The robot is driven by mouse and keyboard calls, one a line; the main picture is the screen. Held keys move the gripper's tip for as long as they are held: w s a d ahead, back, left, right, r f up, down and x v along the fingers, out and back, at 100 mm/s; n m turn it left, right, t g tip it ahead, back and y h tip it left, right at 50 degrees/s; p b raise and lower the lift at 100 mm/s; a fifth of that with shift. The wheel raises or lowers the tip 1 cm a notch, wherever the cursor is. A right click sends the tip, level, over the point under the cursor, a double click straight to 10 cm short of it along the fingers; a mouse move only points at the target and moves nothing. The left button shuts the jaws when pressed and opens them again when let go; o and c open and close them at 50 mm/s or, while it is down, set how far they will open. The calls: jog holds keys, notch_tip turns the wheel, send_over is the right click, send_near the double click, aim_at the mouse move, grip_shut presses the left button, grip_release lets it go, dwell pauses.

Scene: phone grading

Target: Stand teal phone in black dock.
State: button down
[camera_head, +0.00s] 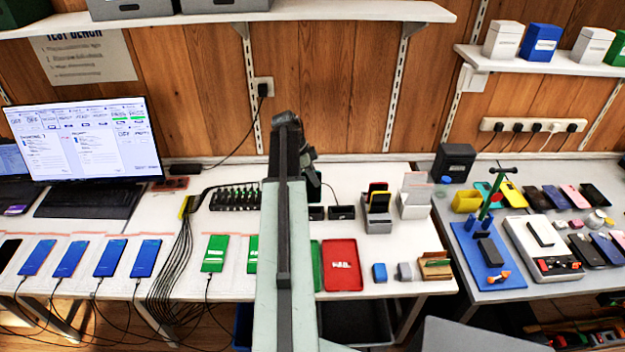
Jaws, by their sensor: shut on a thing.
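My gripper (309,158) is at the far end of my raised arm, over the back middle of the white bench. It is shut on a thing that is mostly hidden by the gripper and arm. A dark greenish sliver (314,191) shows just below the jaws, and I take it for the teal phone. Two low black docks, one at the arm's edge (316,213) and one to its right (342,212), stand on the bench below and right of the gripper. Both look empty. I cannot tell which is the black dock meant.
A dark grey stand (377,219) with yellow and red items and a white stand (414,209) are to the right. A red tray (342,265) lies in front. A blue fixture (480,265) is on the right table. Blue and green phones with cables lie left.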

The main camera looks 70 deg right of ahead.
aim_at(314, 191)
jog(key=shift+d+f+b, duration=0.2)
jog(key=shift+f+b, duration=0.5)
jog(key=shift+d+f+b, duration=0.25)
jog(key=shift+f+b, duration=0.45)
jog(key=shift+f, duration=0.05)
jog(key=shift+d+f+b, duration=0.2)
jog(key=shift+f+b, duration=0.5)
jog(key=shift+w, duration=0.25)
jog(key=shift+f, duration=0.25)
jog(key=shift+f+b, duration=0.55)
jog(key=shift+b, duration=0.25)
jog(key=shift+f, duration=0.1)
jog(key=shift+f+b, duration=0.55)
jog(key=shift+b, duration=0.1)
jog(key=shift+f, duration=0.15)
